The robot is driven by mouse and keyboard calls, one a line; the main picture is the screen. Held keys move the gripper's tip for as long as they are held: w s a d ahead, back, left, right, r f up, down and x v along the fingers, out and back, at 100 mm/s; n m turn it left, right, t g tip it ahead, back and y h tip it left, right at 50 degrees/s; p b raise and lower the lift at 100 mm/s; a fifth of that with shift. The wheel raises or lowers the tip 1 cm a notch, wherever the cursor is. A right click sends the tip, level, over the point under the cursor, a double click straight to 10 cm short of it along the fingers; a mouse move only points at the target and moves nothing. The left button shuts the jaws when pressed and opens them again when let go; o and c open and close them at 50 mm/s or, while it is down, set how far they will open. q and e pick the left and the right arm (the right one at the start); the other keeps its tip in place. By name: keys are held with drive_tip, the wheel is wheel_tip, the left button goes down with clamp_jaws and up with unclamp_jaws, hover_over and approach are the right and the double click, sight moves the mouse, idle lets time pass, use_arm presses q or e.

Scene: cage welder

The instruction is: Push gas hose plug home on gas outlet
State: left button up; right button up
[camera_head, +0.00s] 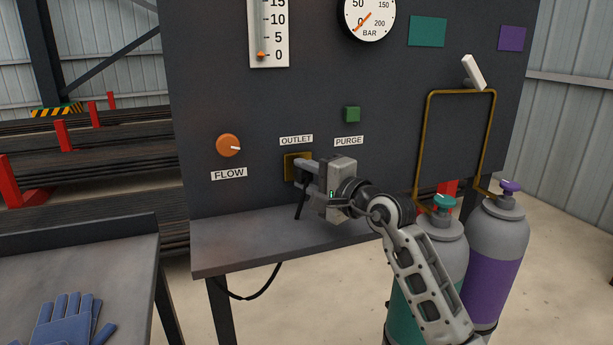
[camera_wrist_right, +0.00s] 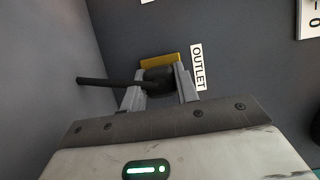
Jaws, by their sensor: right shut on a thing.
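The gas outlet is a yellow-brown square plate (camera_head: 289,166) on the dark panel, under the OUTLET label. In the right wrist view its yellow edge (camera_wrist_right: 160,60) shows behind the plug. My right gripper (camera_head: 304,173) is at the outlet, its fingers pointing at the panel. It is shut on the black gas hose plug (camera_wrist_right: 158,80), which sits between the two fingers in front of the plate. The black hose (camera_wrist_right: 105,82) leaves the plug sideways. How far the plug sits on the outlet is hidden by the fingers and plug body. My left gripper is not in view.
A shelf (camera_head: 235,248) juts out below the outlet. An orange FLOW knob (camera_head: 228,145) is left of it and a green PURGE button (camera_head: 352,114) is above right. Teal (camera_head: 446,240) and purple (camera_head: 497,245) cylinders stand at right. Blue gloves (camera_head: 66,322) lie on the left table.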

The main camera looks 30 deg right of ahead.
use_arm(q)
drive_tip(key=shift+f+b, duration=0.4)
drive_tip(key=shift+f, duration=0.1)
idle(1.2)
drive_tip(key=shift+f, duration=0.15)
use_arm(e)
drive_tip(key=shift+w+d, duration=0.15)
drive_tip(key=shift+w, duration=0.35)
idle(0.3)
drive_tip(key=o, duration=1.1)
drive_tip(key=shift+c, duration=0.2)
use_arm(q)
drive_tip(key=b, duration=0.4)
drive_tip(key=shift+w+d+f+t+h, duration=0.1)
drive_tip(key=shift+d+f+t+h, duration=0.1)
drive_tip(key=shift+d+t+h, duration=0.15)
use_arm(e)
drive_tip(key=s+d, duration=0.2)
drive_tip(key=s, duration=1.4)
drive_tip(key=shift+d, duration=0.25)
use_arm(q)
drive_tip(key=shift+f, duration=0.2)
